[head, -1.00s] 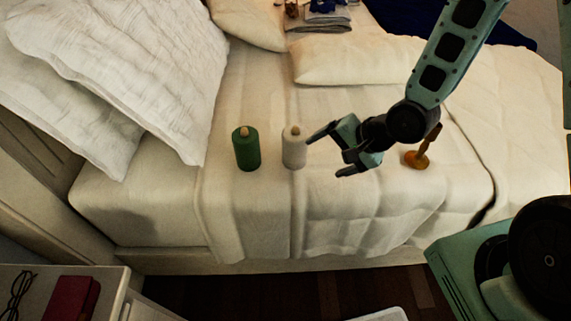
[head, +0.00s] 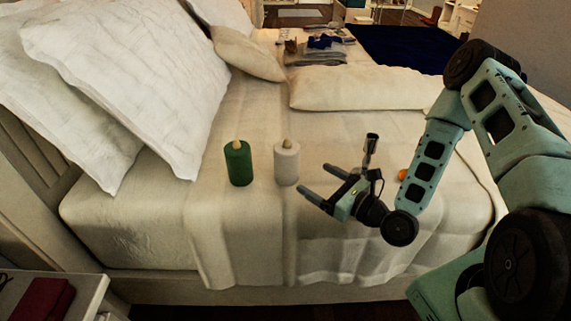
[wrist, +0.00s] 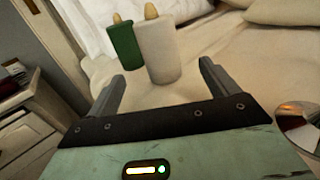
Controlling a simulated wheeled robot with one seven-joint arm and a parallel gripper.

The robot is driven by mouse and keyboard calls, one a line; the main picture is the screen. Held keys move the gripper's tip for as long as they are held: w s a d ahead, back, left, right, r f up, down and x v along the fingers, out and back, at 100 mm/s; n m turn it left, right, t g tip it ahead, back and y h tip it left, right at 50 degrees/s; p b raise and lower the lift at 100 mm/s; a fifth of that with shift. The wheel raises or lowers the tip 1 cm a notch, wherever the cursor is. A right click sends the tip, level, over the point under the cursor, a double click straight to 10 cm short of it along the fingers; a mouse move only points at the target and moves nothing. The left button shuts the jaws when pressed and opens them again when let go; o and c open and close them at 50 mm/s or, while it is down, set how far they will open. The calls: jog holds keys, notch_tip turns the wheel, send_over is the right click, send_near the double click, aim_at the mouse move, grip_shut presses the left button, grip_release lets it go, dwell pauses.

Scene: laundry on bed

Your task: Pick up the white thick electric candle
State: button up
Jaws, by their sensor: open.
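The white thick electric candle (head: 286,164) stands upright on the bed, just right of a green candle (head: 238,164). My gripper (head: 312,181) is open and empty, to the right of the white candle in the head view, with its fingers pointing toward it. In the wrist view, the white candle (wrist: 160,50) stands beyond and between the open fingertips of my gripper (wrist: 162,78). The green candle (wrist: 124,46) shows there just left of it, partly behind the white one. The white candle does not appear to be touched.
The bed (head: 240,235) has large white pillows (head: 135,70) at the left and a flat pillow (head: 355,88) behind the candles. An orange object (head: 403,174) is mostly hidden behind my arm. A nightstand (head: 85,300) stands at the lower left.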

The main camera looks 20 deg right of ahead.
aim_at(282, 159)
jog(key=x, duration=1.3)
jog(key=shift+p, duration=0.3)
jog(key=c, duration=1.2)
